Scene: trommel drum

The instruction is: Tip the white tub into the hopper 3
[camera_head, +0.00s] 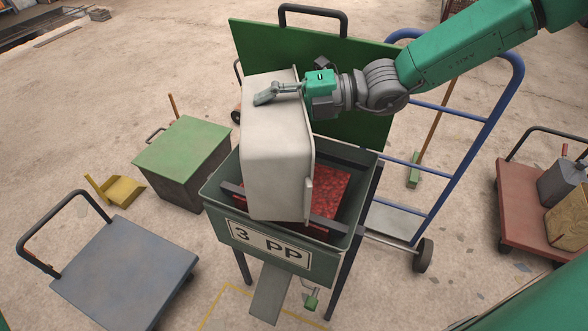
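Red granules (332,186) show in the hopper beside the tub. My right gripper (275,93) is at the tub's upper edge, with a finger lying along the outside of its wall. It appears shut on the tub; the other finger is hidden. What is still inside the tub is hidden. My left gripper is out of view.
A green lid panel (260,50) with a black handle stands behind the hopper. A blue hand truck (462,160) is close on its right. A green-topped box (182,148), yellow dustpan (121,190) and grey cart (125,275) are left. A red cart (515,210) is right.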

